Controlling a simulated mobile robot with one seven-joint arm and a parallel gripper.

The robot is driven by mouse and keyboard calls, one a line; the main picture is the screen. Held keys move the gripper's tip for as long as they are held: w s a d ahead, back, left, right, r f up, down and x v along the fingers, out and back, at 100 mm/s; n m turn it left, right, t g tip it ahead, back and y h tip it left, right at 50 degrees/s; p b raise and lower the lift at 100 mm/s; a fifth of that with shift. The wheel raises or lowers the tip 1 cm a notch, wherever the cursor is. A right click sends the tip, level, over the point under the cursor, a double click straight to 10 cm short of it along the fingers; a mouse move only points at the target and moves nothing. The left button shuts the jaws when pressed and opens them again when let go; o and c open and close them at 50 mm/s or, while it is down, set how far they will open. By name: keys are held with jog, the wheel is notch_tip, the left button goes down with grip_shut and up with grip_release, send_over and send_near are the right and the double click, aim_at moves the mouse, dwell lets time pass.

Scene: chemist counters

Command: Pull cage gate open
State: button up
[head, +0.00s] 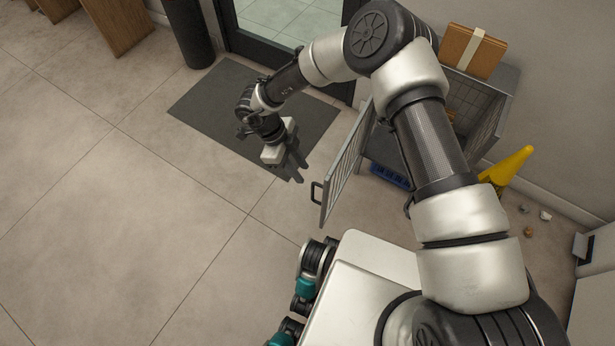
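The cage gate (346,166) is a grey mesh panel with a metal frame, standing swung out from the cage (507,82) at the right. A dark handle (316,193) sits on the gate's free edge. My gripper (297,172) is left of the gate, above the floor near the dark mat, and appears apart from the handle. Its dark fingers point down and look separated, with nothing visible between them. My arm hides part of the cage and its opening.
A brown box (474,50) with a pale strap sits on top of the cage. A blue crate (391,174) is low in the cage. A dark mat (222,104) lies before the glass door. Floor at left is clear.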

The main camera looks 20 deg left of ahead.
jog(key=v, duration=0.6)
jog(key=shift+r+p, duration=0.25)
jog(key=shift+p, duration=0.2)
jog(key=shift+s+a, duration=0.1)
jog(key=shift+a, duration=0.05)
